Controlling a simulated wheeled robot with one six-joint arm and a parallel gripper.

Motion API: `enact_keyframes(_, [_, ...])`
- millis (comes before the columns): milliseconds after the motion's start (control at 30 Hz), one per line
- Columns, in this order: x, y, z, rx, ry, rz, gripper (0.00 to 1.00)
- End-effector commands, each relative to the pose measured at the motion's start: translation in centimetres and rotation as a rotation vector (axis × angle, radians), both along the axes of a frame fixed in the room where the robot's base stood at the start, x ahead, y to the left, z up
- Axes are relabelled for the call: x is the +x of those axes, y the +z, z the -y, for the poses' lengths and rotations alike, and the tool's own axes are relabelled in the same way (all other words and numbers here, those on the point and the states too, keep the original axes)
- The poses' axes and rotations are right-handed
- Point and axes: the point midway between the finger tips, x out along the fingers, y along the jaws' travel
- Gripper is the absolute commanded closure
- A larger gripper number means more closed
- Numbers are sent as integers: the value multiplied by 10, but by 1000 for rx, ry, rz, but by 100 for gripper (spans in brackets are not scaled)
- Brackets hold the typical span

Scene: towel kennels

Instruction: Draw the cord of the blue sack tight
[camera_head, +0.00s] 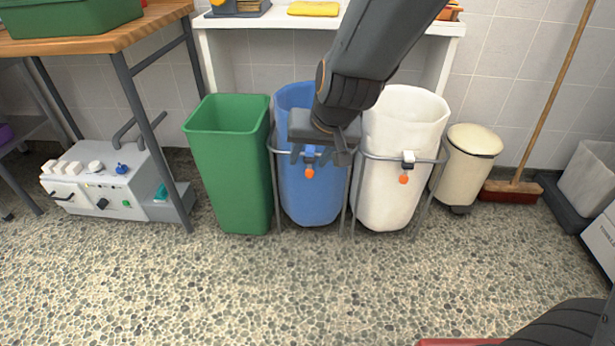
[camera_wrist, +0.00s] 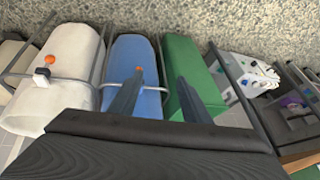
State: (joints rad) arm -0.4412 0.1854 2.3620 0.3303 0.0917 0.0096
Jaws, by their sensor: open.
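The blue sack (camera_head: 308,200) hangs in a grey metal frame, between a green bin and a white sack. A blue cord lock (camera_head: 310,152) sits at its front rim, with an orange pull ball (camera_head: 309,173) just below. My gripper (camera_head: 320,156) is open in front of the sack's upper part and hides much of its mouth. In the wrist view the blue sack (camera_wrist: 150,104) lies behind my open gripper (camera_wrist: 160,75). The orange ball (camera_wrist: 139,69) shows at the tip of the left finger; I cannot tell whether they touch. Nothing is between the fingers.
The white sack (camera_head: 400,115) has its own orange ball (camera_head: 404,180) and stands close on the right. The green bin (camera_head: 228,180) stands close on the left. A cream pedal bin (camera_head: 466,165) and a broom (camera_head: 550,100) are further right. The pebbled floor (camera_head: 270,285) in front is clear.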

Motion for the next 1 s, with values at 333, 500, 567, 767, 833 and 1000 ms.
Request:
enact_keyframes(333, [126,-116,-51,33,-195,359,57])
enact_keyframes(500, [160,-169,-54,-1,-285,555,57])
enact_keyframes(567, [167,-187,-53,-19,-314,627,57])
enact_keyframes(767, [171,-238,-44,-100,-381,866,57])
enact_keyframes(833, [167,-249,-40,-127,-393,937,57])
enact_keyframes(1000, [157,-265,-34,-173,-408,1057,57])
